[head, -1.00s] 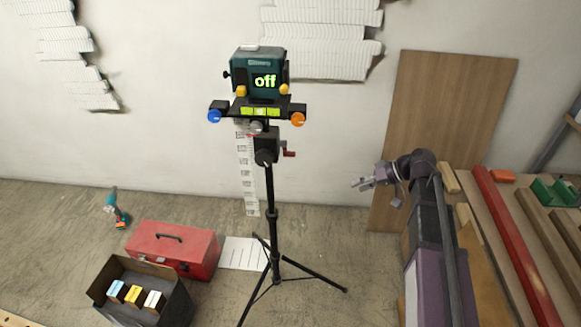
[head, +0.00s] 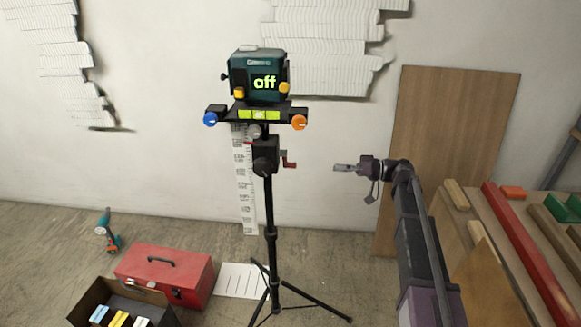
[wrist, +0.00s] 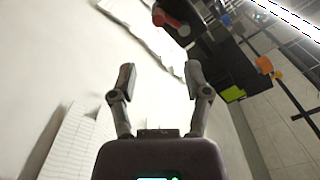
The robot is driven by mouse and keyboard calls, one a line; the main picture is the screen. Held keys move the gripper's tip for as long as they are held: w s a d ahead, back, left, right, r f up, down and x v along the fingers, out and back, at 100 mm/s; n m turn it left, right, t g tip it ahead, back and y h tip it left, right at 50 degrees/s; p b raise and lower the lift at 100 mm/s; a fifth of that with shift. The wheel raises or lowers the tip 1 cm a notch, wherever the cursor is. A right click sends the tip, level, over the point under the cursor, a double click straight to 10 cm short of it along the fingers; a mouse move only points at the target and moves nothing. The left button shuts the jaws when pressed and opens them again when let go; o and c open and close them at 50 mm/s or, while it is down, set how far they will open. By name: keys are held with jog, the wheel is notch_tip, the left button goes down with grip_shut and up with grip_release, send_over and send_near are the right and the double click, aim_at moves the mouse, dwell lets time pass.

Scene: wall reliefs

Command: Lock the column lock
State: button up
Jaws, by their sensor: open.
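A black tripod (head: 270,205) stands in front of the wall, carrying a teal laser level (head: 258,77) with a lit display. On its column are a black round knob (head: 264,167), a red crank (head: 289,160) and a grey knob (head: 255,131); no label shows which is the column lock. My gripper (head: 341,168) is right of the red crank, at about its height in the head view, apart from it and empty. In the wrist view my gripper (wrist: 160,80) has its fingers spread. The red crank (wrist: 168,18) and black column head (wrist: 225,62) lie ahead at the top right.
A blue knob (head: 210,119) and an orange knob (head: 299,122) stick out from the platform. A red toolbox (head: 190,293), an open box (head: 90,296) and a drill (head: 107,232) are on the floor at left. Tripod legs spread below. A brown board (head: 455,140) leans behind my arm.

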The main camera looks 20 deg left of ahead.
aim_at(294, 166)
jog(key=shift+a, duration=0.1)
jog(key=x, duration=1.3)
jog(key=shift+a, duration=0.35)
grip_shut()
